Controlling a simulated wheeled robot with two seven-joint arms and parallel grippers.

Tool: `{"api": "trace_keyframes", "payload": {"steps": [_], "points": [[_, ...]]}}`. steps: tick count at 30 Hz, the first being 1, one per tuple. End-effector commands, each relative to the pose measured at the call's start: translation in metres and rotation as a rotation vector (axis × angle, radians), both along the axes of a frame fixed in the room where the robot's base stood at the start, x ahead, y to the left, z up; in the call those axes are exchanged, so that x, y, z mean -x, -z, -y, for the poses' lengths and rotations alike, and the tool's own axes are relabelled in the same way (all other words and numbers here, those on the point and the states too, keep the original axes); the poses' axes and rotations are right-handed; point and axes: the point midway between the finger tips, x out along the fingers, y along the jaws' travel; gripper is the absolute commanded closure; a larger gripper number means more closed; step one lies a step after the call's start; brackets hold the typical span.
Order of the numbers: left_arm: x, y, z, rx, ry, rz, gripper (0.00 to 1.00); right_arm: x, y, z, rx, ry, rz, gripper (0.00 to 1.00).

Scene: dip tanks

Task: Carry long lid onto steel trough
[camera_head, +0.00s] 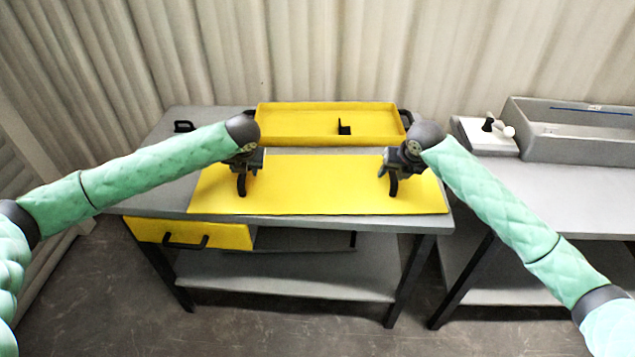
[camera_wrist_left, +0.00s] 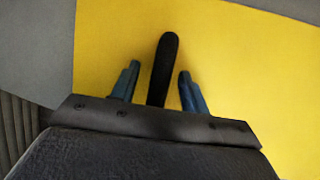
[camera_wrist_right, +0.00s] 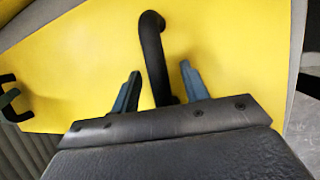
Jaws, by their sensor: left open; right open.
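The long lid (camera_head: 315,185) is a flat yellow panel lying on the grey left table, with a black handle near each end. My left gripper (camera_head: 243,182) is above its left end. In the left wrist view the black handle (camera_wrist_left: 162,65) stands between the two open blue fingers (camera_wrist_left: 156,88), with gaps at both sides. My right gripper (camera_head: 394,180) is over the lid's right end. In the right wrist view a black handle (camera_wrist_right: 152,50) runs between the open fingers (camera_wrist_right: 160,85). The steel trough (camera_head: 575,147) is a long grey open box on the right table.
A shallow yellow tray (camera_head: 290,107) with black end handles stands behind the lid. A yellow drawer (camera_head: 215,234) hangs under the table front. A white block with knobs (camera_head: 480,138) sits left of the trough. A gap separates the tables. The right table's front (camera_head: 560,195) is clear.

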Motion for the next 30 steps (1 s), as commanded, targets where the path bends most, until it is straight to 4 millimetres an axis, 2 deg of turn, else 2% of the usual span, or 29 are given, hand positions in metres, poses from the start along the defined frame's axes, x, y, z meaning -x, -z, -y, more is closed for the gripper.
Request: {"api": "trace_keyframes", "payload": {"steps": [12,19,30], "points": [[-0.0023,0.0057,-0.0014,0.0,0.0,0.0,0.55,-0.0024,0.0056,-0.0013,0.0,-0.001,0.0,0.55],[-0.0024,0.0055,-0.0014,0.0,0.0,0.0,1.0,-0.0023,0.0054,-0.0013,0.0,-0.001,0.0,1.0],[-0.0027,0.0043,-0.0014,0.0,0.0,0.001,1.0,-0.0026,0.0043,-0.0013,-0.001,-0.001,0.001,1.0]]}}
